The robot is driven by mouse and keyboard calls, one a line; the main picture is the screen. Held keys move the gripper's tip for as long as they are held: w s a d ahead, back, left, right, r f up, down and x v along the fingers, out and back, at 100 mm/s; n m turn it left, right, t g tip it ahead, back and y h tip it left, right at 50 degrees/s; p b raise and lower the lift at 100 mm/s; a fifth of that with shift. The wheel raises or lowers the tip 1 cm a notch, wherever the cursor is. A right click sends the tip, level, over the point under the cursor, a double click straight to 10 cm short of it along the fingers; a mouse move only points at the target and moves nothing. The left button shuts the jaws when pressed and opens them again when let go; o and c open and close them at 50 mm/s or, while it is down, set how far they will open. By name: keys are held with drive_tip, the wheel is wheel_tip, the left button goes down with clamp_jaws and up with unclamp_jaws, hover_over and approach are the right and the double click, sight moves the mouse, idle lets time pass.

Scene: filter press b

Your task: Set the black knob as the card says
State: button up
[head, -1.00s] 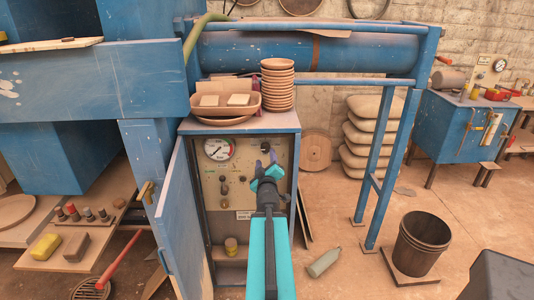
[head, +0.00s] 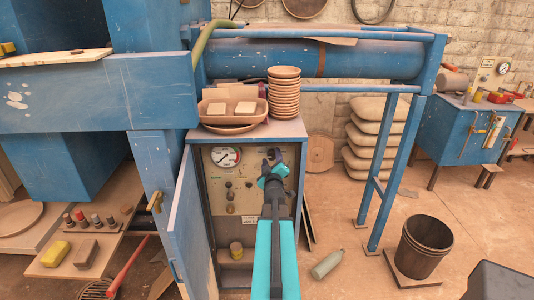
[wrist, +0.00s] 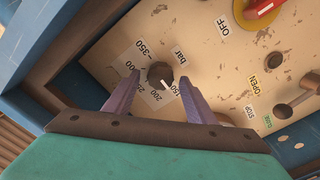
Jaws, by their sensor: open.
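The black knob (wrist: 160,75) sits on the cream control panel (wrist: 215,75) in the wrist view. Its white pointer mark faces down and right, near the 150 and 200 labels. Printed numbers up to 350 and the word bar ring it. My gripper (wrist: 160,79) is open, with a purple finger on each side of the knob; whether either touches it I cannot tell. In the head view my gripper (head: 273,167) is in front of the panel's upper right and covers the knob. A small white card or label (head: 249,219) is low on the panel, unreadable.
The open blue cabinet door (head: 186,225) stands left of the panel. A pressure gauge (head: 226,157) is at its upper left. A red switch (wrist: 262,8) and levers with OPEN and STOP labels are nearby in the wrist view. Bowls (head: 283,95) stand on the cabinet top.

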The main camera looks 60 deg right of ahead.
drive_tip(key=shift+w+d+p, duration=0.3)
drive_tip(key=shift+d, duration=0.3)
drive_tip(key=shift+w+a, duration=0.1)
drive_tip(key=c, duration=1)
drive_tip(key=shift+w+d, duration=0.1)
drive_tip(key=shift+d, duration=0.2)
drive_tip(key=shift+c, duration=0.2)
drive_tip(key=shift+a+f, duration=0.15)
